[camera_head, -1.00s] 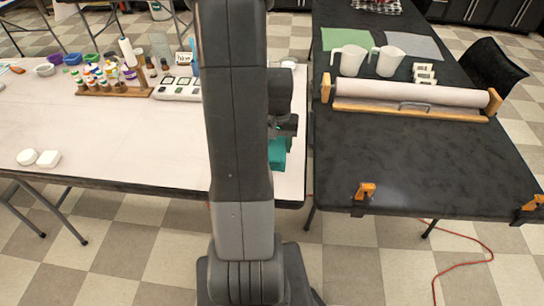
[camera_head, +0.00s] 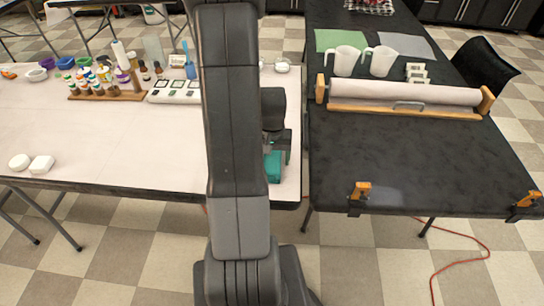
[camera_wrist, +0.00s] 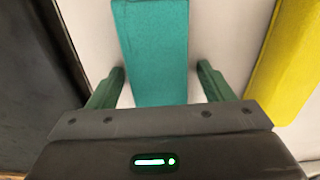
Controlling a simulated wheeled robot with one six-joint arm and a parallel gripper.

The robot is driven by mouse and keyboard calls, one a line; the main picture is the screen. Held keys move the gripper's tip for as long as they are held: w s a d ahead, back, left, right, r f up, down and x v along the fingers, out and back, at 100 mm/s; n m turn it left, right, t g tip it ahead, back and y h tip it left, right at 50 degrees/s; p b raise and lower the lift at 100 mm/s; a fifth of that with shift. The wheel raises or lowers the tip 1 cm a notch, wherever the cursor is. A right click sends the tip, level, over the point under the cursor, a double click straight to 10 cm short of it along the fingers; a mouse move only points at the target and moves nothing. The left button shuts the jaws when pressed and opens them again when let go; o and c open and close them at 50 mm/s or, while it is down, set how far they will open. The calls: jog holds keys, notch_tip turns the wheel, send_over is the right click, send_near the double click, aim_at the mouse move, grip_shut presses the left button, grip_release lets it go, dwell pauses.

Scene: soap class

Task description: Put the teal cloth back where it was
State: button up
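The teal cloth (camera_wrist: 152,50) is a folded flat strip on the pale table (camera_head: 120,150). It also shows in the head view (camera_head: 272,168), near the right end of that table, partly hidden by my arm. My gripper (camera_wrist: 162,72) is open in the wrist view, with one green finger on each side of the cloth. Pale gaps show between the fingertips and the cloth, so it is not clamped. In the head view my gripper sits just above the cloth and is mostly hidden by my arm.
A yellow item (camera_wrist: 288,62) lies right of the cloth in the wrist view. The black table (camera_head: 420,160) stands across a narrow gap, with a wooden-ended roller frame (camera_head: 405,94) and two white jugs (camera_head: 347,61). Bottles in a wooden rack (camera_head: 105,92) stand farther left.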

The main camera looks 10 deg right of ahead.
aim_at(272, 154)
jog(key=shift+r, duration=0.1)
notch_tip(272, 154, up, 12)
jog(key=p, duration=0.1)
dwell(0.5)
